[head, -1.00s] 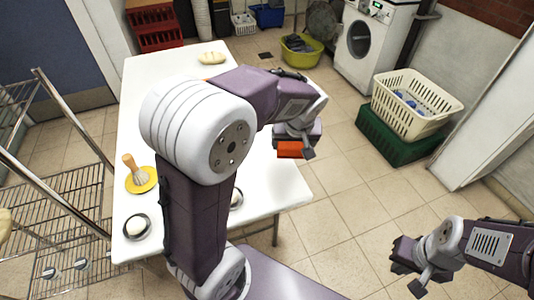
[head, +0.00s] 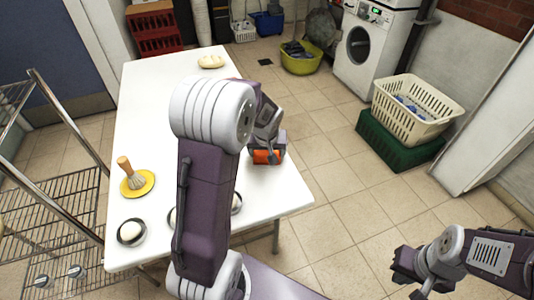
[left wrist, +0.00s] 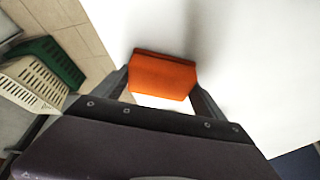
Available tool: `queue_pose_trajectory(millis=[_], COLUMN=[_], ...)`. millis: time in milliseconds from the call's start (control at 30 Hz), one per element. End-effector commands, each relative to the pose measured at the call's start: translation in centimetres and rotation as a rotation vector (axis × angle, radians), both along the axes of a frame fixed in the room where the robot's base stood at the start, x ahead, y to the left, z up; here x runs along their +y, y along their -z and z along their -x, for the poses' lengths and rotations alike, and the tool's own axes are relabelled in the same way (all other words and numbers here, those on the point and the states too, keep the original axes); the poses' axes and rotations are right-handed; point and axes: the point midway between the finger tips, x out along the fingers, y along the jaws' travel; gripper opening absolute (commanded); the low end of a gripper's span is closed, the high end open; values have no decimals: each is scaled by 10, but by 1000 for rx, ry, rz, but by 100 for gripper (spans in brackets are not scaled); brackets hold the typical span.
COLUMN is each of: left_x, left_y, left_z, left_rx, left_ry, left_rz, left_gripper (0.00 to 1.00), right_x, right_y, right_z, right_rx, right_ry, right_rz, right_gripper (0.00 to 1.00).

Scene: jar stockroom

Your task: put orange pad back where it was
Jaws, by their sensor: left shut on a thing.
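The orange pad (head: 266,157) is held in my left gripper (head: 268,150), above the right part of the white table (head: 275,190). In the left wrist view the orange pad (left wrist: 162,75) sits between the two fingers, with white table top around and beyond it. I cannot tell how high above the table it is. My right gripper (head: 412,277) is at the lower right, over the floor and away from the table; its fingertips are too small to judge.
On the table are a brush (head: 131,172) on a yellow dish (head: 146,185), several small dark bowls with white contents (head: 131,232), partly hidden by my left arm, and a pale loaf-like thing (head: 211,61) at the far end. A wire rack (head: 50,170) stands left. Baskets (head: 415,108) stand right.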

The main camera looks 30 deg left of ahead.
Motion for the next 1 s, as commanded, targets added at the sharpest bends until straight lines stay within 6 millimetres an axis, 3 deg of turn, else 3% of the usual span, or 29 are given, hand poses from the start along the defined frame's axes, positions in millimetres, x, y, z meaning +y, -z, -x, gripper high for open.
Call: queue_pose_trajectory(millis=[200,233,267,300,600,1000], left_x=[0,0,0,0,-1,-17], left_y=[4,2,2,2,-9,-97], left_z=[0,0,0,0,1,33], left_rx=[0,0,0,0,-2,-4], left_ry=[-1,-1,-1,-1,-1,-1], left_rz=[0,0,0,0,0,-1], left_gripper=[49,90,98,100,100,100], right_x=[0,0,0,0,0,0], right_y=[4,2,2,2,-4,-31], right_z=[0,0,0,0,0,0], right_rx=[0,0,0,0,0,0], right_ry=[0,0,0,0,0,0], right_rz=[0,0,0,0,0,0], right_gripper=[0,0,0,0,0,0])
